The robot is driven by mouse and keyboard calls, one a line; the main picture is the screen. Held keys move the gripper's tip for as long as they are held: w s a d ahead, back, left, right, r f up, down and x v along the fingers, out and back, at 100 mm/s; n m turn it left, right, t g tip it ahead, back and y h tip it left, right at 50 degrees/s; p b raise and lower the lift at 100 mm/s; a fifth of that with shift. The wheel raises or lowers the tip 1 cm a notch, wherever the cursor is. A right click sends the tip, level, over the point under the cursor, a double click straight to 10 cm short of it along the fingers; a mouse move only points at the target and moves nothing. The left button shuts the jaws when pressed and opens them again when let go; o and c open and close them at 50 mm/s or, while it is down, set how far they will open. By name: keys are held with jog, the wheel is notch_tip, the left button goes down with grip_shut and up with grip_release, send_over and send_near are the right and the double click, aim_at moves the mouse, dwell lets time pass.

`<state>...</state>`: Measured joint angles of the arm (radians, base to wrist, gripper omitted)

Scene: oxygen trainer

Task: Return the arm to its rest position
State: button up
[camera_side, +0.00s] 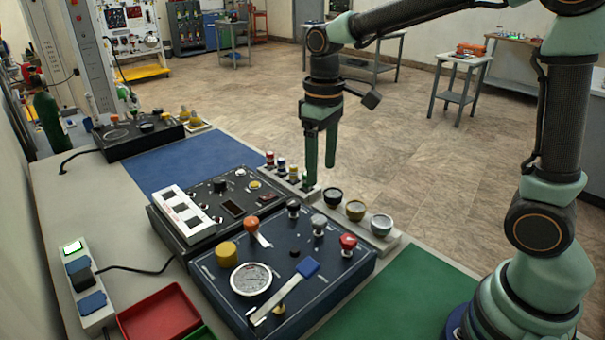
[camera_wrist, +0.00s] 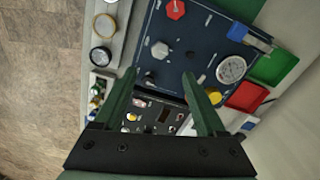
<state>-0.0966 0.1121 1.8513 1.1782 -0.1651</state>
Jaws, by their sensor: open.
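My gripper (camera_side: 320,176) hangs from my arm with its two green fingers pointing down, near the floor-side edge of the bench in the side view. It is open, with nothing visible between the fingers. In the wrist view my gripper (camera_wrist: 158,74) shows both fingers apart, over the dark panels. The dark blue control panel (camera_side: 335,275) carries a gauge, several knobs and a blue-handled lever. No marker for the rest position shows.
A strip with small coloured-top parts (camera_side: 283,172) stands near the fingers, with several round cups (camera_side: 355,210) beside it. Blue (camera_side: 190,160) and green (camera_side: 400,300) mats look clear.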

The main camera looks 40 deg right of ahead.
jog(key=s+d+r+m+t, duration=0.3)
jog(key=s+r+t, duration=0.1)
jog(key=s, duration=0.5)
jog(key=shift+s+d+t, duration=0.2)
jog(key=shift+d+t, duration=0.15)
jog(key=shift+t, duration=0.45)
